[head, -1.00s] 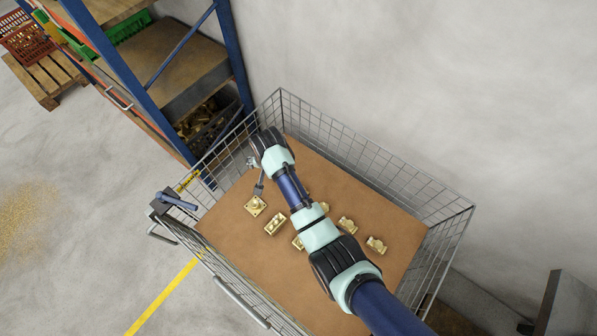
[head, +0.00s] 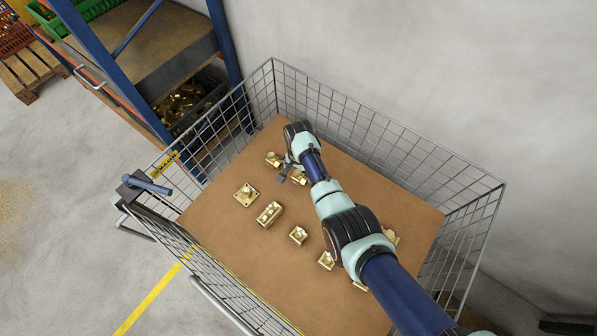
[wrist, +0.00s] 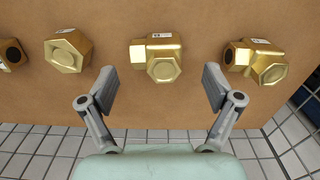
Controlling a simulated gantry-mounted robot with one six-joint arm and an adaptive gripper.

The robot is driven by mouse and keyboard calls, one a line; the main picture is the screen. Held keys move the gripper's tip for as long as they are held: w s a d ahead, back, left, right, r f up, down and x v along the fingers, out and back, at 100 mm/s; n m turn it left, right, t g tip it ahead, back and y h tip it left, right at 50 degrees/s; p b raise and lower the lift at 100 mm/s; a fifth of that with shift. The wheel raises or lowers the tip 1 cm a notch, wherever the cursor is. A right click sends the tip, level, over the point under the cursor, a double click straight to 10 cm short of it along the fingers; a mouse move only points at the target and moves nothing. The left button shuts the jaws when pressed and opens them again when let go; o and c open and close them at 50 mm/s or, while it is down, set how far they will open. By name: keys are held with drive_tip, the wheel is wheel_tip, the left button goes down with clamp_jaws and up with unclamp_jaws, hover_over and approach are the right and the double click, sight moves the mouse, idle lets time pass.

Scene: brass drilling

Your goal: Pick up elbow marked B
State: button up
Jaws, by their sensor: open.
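Several brass elbow fittings with hexagonal ends show in the wrist view. One elbow (wrist: 158,60) lies straight ahead of my gripper, centred between the fingers. Another elbow (wrist: 68,50) lies to its left and a third elbow (wrist: 256,60) to its right. They carry small white labels, but the letters are too small to read, so I cannot tell which is B. My gripper (wrist: 160,85) is open and empty, with its fingers apart on either side. In the head view my gripper (head: 284,174) is at the far part of the board, between two brass fittings.
The fittings lie on a brown board (head: 225,225) inside a wire mesh cage (head: 385,135). Nearer brass pieces include a square flanged one (head: 246,194) and a block (head: 270,214). A blue-framed shelf (head: 215,40) stands behind left. The board's left front is clear.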

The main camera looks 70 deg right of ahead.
sight(300, 177)
drive_tip(key=f, duration=0.1)
drive_tip(key=f+b, duration=0.2)
drive_tip(key=f, duration=0.1)
drive_tip(key=shift+s+a, duration=0.2)
drive_tip(key=shift+s, duration=0.05)
drive_tip(key=shift+w+r, duration=0.1)
drive_tip(key=shift+c, duration=0.2)
clamp_jaws()
wheel_tip(300, 177, up, 20)
drive_tip(key=p, duration=1.2)
